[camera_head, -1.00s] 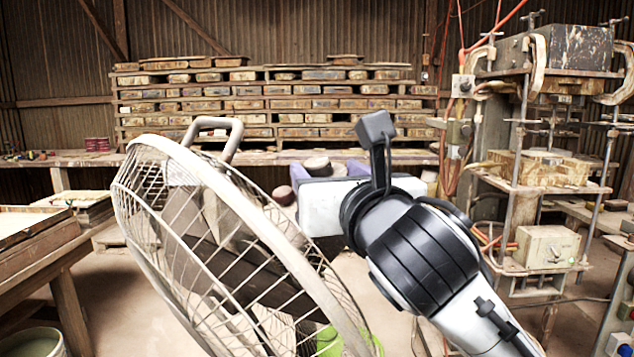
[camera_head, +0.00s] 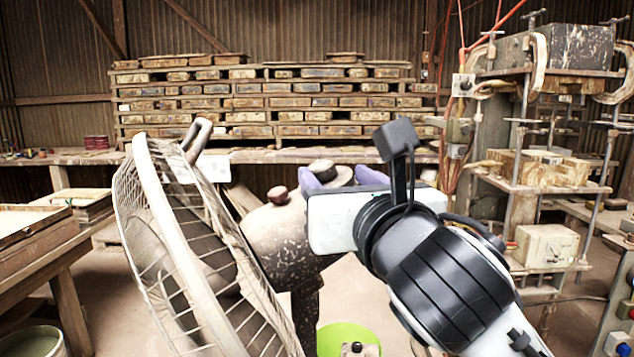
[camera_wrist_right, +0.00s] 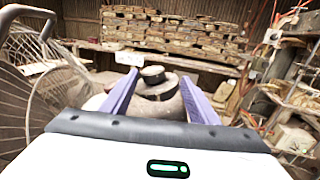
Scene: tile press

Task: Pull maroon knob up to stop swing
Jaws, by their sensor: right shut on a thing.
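The fan (camera_head: 140,215) stands at left centre, its wire cage turned to the left. The maroon knob (camera_head: 277,194) sits on top of the speckled beige motor housing (camera_head: 285,235), behind the cage. My right gripper (camera_head: 340,178), with purple fingers, is just right of the maroon knob and apart from it. It is shut on a round dark-topped part (camera_head: 322,166) at the rear of the housing. That part also shows between the fingers in the right wrist view (camera_wrist_right: 153,74); the exact contact is hidden. I do not make out the maroon knob there. My left gripper is out of view.
The fan's green base (camera_head: 348,335) is on the floor below. A bench with stacked tile moulds (camera_head: 290,103) runs along the back wall. A clamp press rack (camera_head: 545,170) stands at right, a wooden table (camera_head: 40,240) at left. The floor between is mostly clear.

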